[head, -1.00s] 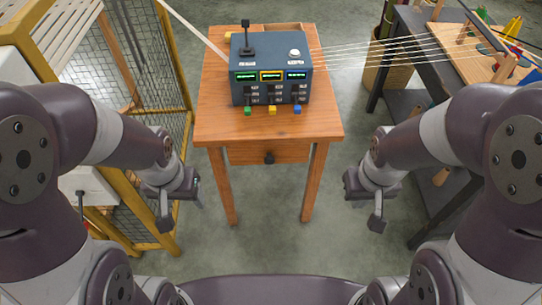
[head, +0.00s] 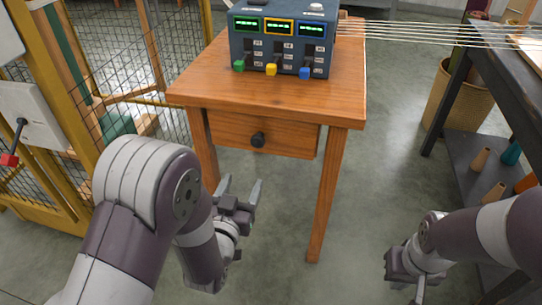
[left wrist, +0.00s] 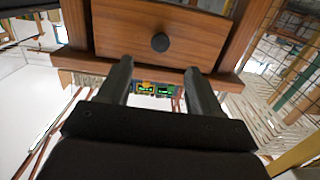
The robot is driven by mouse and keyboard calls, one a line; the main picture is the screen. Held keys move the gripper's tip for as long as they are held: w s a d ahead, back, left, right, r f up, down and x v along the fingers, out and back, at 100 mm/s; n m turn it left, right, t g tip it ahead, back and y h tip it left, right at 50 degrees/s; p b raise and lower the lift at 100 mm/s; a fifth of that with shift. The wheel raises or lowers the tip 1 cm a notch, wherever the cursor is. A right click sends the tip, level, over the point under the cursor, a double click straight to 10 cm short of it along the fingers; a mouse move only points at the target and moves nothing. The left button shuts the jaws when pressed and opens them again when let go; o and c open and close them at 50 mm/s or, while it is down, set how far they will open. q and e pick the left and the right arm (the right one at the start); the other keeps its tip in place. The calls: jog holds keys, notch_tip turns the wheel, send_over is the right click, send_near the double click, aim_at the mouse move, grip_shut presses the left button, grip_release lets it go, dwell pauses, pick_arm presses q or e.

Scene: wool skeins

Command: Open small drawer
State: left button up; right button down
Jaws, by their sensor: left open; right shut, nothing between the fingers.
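The small wooden drawer (head: 290,137) sits under the top of a small wooden table and is shut, with a round black knob (head: 257,139) on its front. In the left wrist view the drawer front (left wrist: 200,25) and its knob (left wrist: 160,42) appear beyond my fingers. My left gripper (head: 241,190) is open and empty, below and a little left of the knob, not touching it. Its two dark fingers (left wrist: 158,78) are spread apart in the left wrist view. My right gripper (head: 402,285) is shut and empty, low at the right, away from the table.
A dark blue control box (head: 281,42) with green displays and coloured levers stands on the table (head: 340,95). A yellow-framed mesh cage (head: 130,60) is at the left. A dark bench (head: 475,90) with spools on its shelf is at the right. The floor before the table is clear.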

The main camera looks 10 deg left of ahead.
aim_at(257, 143)
pick_arm(q)
jog(key=shift+t, duration=0.3)
jog(key=w+b, duration=0.1)
jog(key=w, duration=0.3)
jog(key=w+b, duration=0.1)
jog(key=w, duration=0.3)
jog(key=w+r+b, duration=0.1)
jog(key=w, duration=0.3)
jog(key=shift+w, duration=0.35)
pick_arm(e)
notch_tip(257, 143, down, 3)
jog(key=shift+a+f, duration=0.1)
jog(key=shift+a, duration=0.05)
pick_arm(q)
jog(key=shift+c, duration=0.4)
grip_shut()
jog(key=shift+s, duration=0.15)
pick_arm(e)
jog(key=shift+s, duration=0.15)
